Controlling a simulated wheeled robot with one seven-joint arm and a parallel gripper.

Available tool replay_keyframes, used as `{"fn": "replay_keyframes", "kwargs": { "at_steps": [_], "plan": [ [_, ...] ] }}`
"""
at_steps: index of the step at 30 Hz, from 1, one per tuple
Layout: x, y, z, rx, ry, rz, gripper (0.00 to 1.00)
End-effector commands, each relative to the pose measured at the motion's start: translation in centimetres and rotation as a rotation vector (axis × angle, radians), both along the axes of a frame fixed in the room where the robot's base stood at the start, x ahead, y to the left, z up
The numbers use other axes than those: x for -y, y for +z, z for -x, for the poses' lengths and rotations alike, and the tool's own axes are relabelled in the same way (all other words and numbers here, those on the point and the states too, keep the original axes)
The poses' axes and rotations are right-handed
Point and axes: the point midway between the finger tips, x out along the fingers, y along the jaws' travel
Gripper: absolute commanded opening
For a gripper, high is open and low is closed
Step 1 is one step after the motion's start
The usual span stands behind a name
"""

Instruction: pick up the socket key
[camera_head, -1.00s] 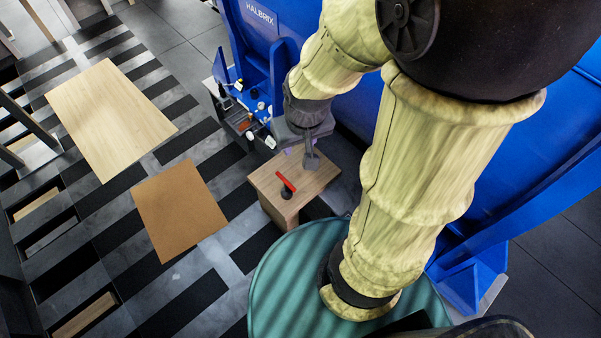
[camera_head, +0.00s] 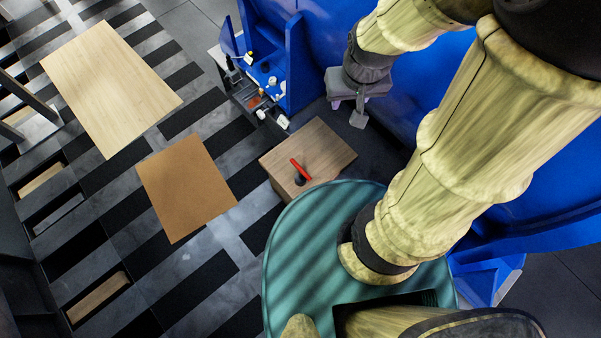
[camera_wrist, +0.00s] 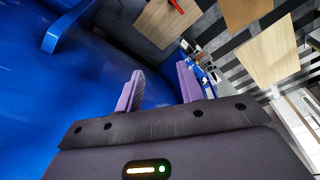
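The likely socket key, a red bar on a dark round base (camera_head: 300,170), is on top of a wooden block (camera_head: 325,145) in the head view. In the wrist view the red bar (camera_wrist: 176,6) shows at the top edge, partly cut off, on the block (camera_wrist: 158,22). My gripper (camera_head: 358,112) hangs to the right of and beyond the block, apart from the key. In the wrist view its two purple-grey fingers (camera_wrist: 161,88) stand apart with nothing between them. The gripper is open and empty.
A blue machine housing (camera_head: 330,50) stands close behind my gripper, with small items on a shelf (camera_head: 262,98). A round green top (camera_head: 310,240) is in front of the block. A brown board (camera_head: 185,190) and a pale wooden board (camera_head: 110,85) lie to the left.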

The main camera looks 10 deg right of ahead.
Motion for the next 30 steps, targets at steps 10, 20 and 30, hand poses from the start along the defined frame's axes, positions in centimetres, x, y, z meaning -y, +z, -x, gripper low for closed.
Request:
{"fn": "replay_keyframes", "kwargs": {
  "at_steps": [10, 20, 30],
  "plan": [
    [-0.8, -5.6, -1.5, -0.028, 0.042, 0.002, 0.44],
    [-3.4, -17.3, -5.0, -0.094, 0.157, 0.011, 0.44],
    [-6.2, -30.0, -8.0, -0.160, 0.271, 0.026, 0.44]
  ]
}}
